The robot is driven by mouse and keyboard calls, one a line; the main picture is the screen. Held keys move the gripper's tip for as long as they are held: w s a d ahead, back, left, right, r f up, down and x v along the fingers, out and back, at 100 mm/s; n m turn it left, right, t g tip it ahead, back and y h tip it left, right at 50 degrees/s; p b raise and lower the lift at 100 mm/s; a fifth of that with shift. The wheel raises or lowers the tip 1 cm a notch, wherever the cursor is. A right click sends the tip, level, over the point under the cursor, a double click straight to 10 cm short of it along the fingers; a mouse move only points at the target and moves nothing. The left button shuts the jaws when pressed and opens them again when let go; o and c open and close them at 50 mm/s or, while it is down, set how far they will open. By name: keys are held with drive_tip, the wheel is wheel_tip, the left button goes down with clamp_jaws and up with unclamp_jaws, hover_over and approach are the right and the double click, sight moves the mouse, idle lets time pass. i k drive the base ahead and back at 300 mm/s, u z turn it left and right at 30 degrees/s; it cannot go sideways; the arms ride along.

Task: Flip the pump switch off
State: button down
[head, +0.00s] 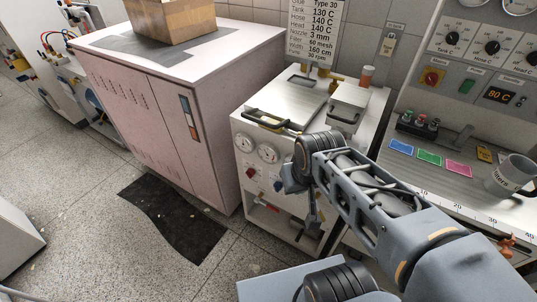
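The white glue machine (310,99) stands in the middle. Its front has two round gauges, a small red knob or switch (250,172) and a blue part (278,185); their labels are too small to read. A grey control panel (470,75) at the upper right has black dials and a red rotary switch on a yellow plate (431,77). I cannot tell which of these is the pump switch. My arm reaches in from the lower right. My gripper (314,218) hangs before the right part of the glue machine's front, right of the red knob; its fingers are unclear.
A pale cabinet (150,110) with a cardboard box (172,18) stands left. A dark mat (172,217) lies on the speckled floor before it. The right bench holds coloured cards (429,158) and a mug (508,174). Floor at the lower left is mostly clear.

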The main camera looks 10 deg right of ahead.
sight(468, 84)
drive_tip(key=z, duration=1.7)
drive_tip(key=k, duration=0.55)
drive_tip(key=u, duration=0.05)
drive_tip(key=i, duration=0.95)
drive_tip(key=u, duration=0.65)
